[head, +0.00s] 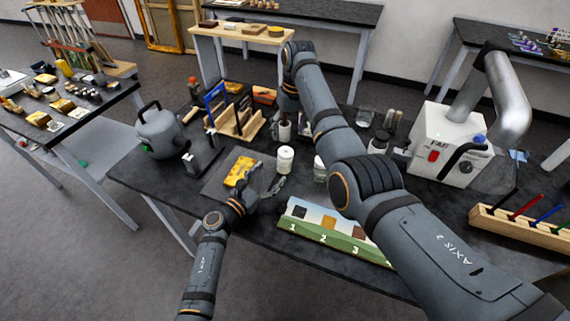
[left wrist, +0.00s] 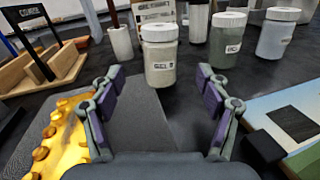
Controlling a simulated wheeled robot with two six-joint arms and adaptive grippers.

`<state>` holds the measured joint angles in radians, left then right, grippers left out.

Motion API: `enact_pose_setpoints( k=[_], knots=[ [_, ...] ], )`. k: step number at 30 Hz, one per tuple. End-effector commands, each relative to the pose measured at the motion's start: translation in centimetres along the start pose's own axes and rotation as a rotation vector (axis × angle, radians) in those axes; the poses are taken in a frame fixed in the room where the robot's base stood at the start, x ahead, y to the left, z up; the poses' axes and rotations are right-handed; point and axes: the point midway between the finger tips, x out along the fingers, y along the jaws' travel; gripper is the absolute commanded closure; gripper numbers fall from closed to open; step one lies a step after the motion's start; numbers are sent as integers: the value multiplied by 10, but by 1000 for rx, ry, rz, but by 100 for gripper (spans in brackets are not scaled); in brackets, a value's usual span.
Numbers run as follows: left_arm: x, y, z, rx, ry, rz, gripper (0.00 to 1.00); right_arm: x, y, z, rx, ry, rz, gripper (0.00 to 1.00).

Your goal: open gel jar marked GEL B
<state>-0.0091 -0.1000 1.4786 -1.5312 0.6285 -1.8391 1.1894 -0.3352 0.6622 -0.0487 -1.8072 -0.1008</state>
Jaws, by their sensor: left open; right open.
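A white-lidded jar of pale gel (head: 285,158) stands upright on the dark bench, lid on; in the left wrist view this jar (left wrist: 160,58) is straight ahead. Its label begins with GEL; the last letter looks like B but is blurred. My left gripper (head: 268,188) is open and empty, low over the bench in front of the jar; its fingers (left wrist: 160,88) point at it without touching. Two similar lidded jars (left wrist: 228,42) (left wrist: 278,34) stand to the right. My right gripper (head: 288,106) is at the back of the bench, its fingertips hard to make out.
A gilt fragment (head: 240,171) lies on a grey mat (head: 216,186) left of my left gripper. A sample board numbered 1, 2, 3 (head: 318,234) lies to the right. A wooden rack (head: 236,126) and a white cup (left wrist: 121,42) stand behind. My right arm crosses the bench.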

Motion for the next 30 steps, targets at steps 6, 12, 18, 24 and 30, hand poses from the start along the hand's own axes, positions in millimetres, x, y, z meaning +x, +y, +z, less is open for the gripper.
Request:
enact_pose_setpoints(
  k=[6, 12, 18, 24, 30],
  knots=[
    [45, 0, 1, -1, -2, -2, 24, 0, 0, 0, 0, 0, 0, 32],
    [67, 0, 0, -2, 0, -1, 24, 0, 0, 0, 0, 0, 0, 32],
    [70, 0, 0, -1, 0, -1, 24, 0, 0, 0, 0, 0, 0, 32],
    [70, 0, 0, -1, 0, -1, 35, 0, 0, 0, 0, 0, 0, 32],
    [70, 0, 0, -1, 0, 0, 62, 0, 0, 0, 0, 0, 0, 32]
  ],
)
